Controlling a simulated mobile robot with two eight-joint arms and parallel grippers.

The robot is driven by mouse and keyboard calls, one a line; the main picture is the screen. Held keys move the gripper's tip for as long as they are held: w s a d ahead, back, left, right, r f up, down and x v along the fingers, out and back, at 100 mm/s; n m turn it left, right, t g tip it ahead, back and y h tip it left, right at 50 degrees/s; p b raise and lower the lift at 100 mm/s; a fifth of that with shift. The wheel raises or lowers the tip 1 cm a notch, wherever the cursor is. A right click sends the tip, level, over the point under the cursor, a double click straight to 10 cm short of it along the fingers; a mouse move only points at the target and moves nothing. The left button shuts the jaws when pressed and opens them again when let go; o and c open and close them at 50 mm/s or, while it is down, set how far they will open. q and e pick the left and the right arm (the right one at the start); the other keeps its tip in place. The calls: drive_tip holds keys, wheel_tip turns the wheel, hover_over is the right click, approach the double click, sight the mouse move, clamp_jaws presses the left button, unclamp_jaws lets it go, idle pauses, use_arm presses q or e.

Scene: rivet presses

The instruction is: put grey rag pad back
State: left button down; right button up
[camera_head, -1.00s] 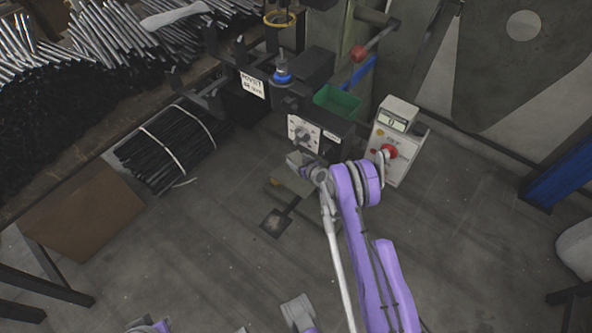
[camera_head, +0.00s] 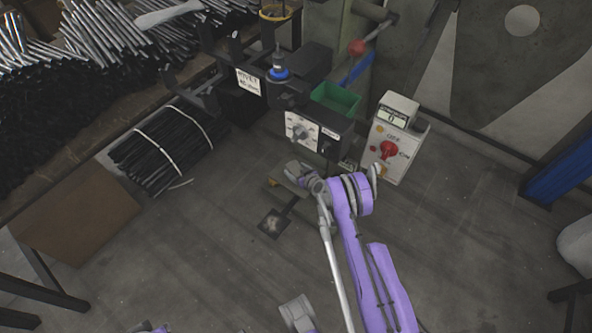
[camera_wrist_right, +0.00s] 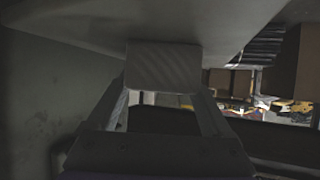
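The grey rag pad (camera_wrist_right: 163,66) shows in the right wrist view as a small ribbed grey block between the two finger ends. My right gripper (camera_wrist_right: 163,88) appears shut on it, with a finger at each side. In the head view my right gripper (camera_head: 298,172) is below the rivet press's dial panel (camera_head: 301,131), left of the control box (camera_head: 393,138). The pad is too small to make out clearly there. A large pale surface (camera_wrist_right: 90,22) lies just beyond the pad in the wrist view.
The press has a green bin (camera_head: 335,98) and a red-knobbed lever (camera_head: 357,47). A bundle of black rods (camera_head: 160,150) lies left, near a brown board (camera_head: 75,220). A dark foot plate (camera_head: 273,223) is on the floor. Floor right of my arm is clear.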

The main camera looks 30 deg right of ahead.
drive_tip(key=shift+o, duration=0.9)
drive_tip(key=shift+r, duration=0.15)
drive_tip(key=shift+s+r, duration=0.1)
drive_tip(key=shift+r, duration=0.1)
drive_tip(key=p+v, duration=0.2)
drive_tip(key=v, duration=0.9)
drive_tip(key=shift+s+r, duration=0.1)
drive_tip(key=shift+s, duration=0.25)
